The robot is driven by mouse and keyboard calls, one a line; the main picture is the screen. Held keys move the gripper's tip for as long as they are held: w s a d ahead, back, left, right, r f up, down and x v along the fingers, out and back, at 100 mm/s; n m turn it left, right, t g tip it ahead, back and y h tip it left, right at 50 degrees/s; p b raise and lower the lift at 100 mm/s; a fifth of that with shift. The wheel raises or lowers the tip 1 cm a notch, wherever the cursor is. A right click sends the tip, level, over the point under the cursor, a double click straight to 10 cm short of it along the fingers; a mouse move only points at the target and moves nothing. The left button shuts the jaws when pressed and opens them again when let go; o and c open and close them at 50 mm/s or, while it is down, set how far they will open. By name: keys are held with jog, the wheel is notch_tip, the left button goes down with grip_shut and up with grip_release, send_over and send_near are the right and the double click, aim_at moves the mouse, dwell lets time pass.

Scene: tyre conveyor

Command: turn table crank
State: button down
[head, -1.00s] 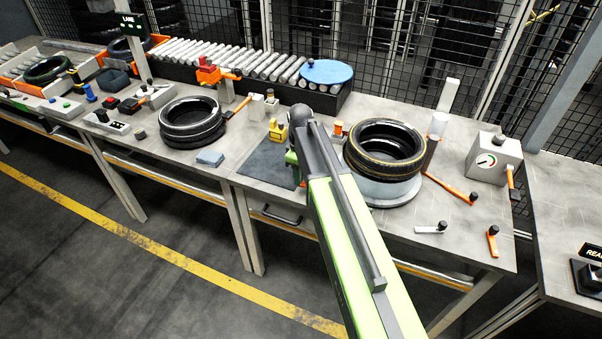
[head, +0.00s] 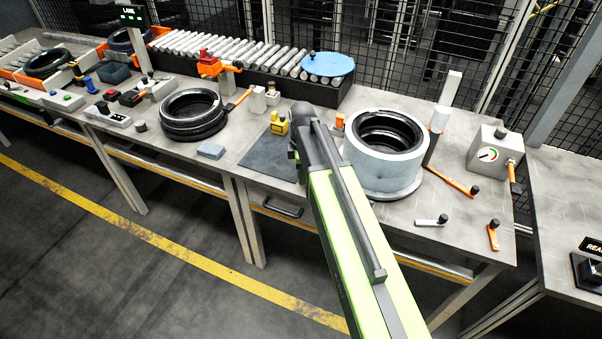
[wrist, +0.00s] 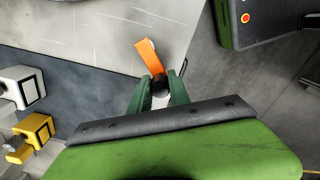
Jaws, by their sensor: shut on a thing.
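The crank (wrist: 150,58) shows in the wrist view as an orange arm with a round black knob (wrist: 160,88). My gripper (wrist: 160,86) has its two green fingers closed on either side of the knob. In the head view my own arm hides the crank and most of the gripper. The round turntable (head: 402,192) stands just right of my arm. On it is a tyre (head: 385,130) whose dark inside shows, with a pale grey side all round it.
Two stacked tyres (head: 192,116) lie left of a dark mat (head: 270,158) that carries a yellow block (head: 280,123). A gauge box (head: 494,153) and several small orange or white levers are on the right. A roller conveyor (head: 230,62) runs along the back.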

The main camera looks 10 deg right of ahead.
dwell(0.4)
jog(key=c, duration=1.2)
grip_release()
jog(key=shift+r, duration=0.1)
notch_tip(320, 180, up, 17)
jog(key=p, duration=1.7)
